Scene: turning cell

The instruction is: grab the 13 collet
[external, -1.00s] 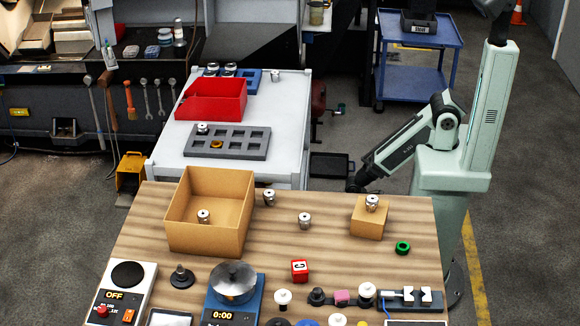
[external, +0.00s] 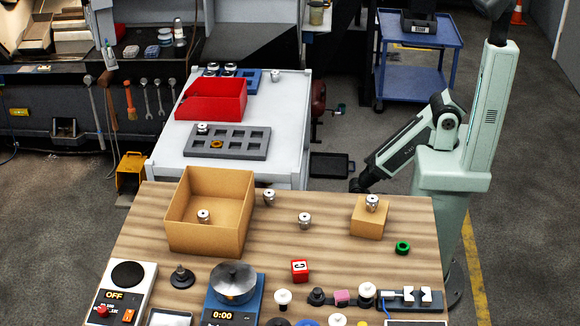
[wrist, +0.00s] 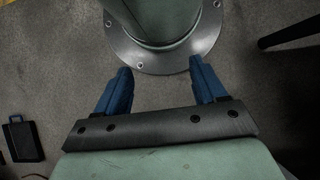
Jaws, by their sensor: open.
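Several small silver collets look alike, and I cannot read a 13 on any of them. One collet (external: 304,220) stands on the wooden table (external: 330,205) and another collet (external: 269,197) stands by the cardboard box (external: 246,222). One collet (external: 203,216) is inside that box, and one collet (external: 372,202) is on a small cardboard block (external: 368,222). Others are on the white bench: one collet (external: 202,128) at the grey tray (external: 228,142) and one collet (external: 275,76) at the back. My gripper (wrist: 160,78) is open and empty in the wrist view, over the floor near my base.
A red bin (external: 212,100) and a blue rack (external: 247,78) sit on the white bench (external: 283,120). A green ring (external: 403,247), a red cube (external: 299,270), a scale (external: 233,290) and several knobs occupy the table's right and front. A blue cart (external: 420,75) stands behind my arm.

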